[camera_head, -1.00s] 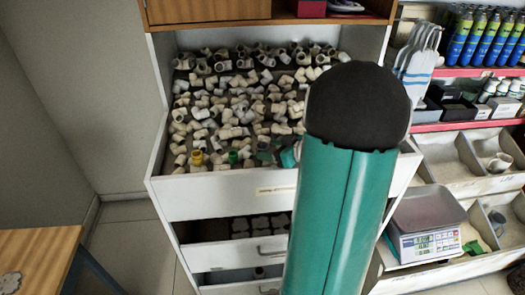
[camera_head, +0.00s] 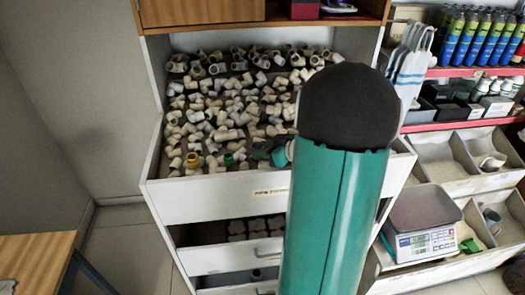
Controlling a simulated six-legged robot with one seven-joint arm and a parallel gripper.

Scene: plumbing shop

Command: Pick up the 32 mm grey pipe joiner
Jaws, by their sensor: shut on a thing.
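Many pale cream and grey pipe fittings (camera_head: 215,115) lie jumbled in the wide open top tray of a white cabinet. I cannot tell which of them is the 32 mm grey joiner. My gripper (camera_head: 268,152) shows only in part, as a small dark teal shape low over the tray's front, beside the left edge of my large green arm link. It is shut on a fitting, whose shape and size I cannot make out. The arm link hides the tray's right part.
A yellow-collared fitting (camera_head: 192,160) and a green one (camera_head: 228,159) lie near the tray's front edge. Drawers (camera_head: 240,250) are open below. A scale (camera_head: 422,222) and grey bins (camera_head: 450,155) stand right. A wooden table (camera_head: 35,262) is at lower left.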

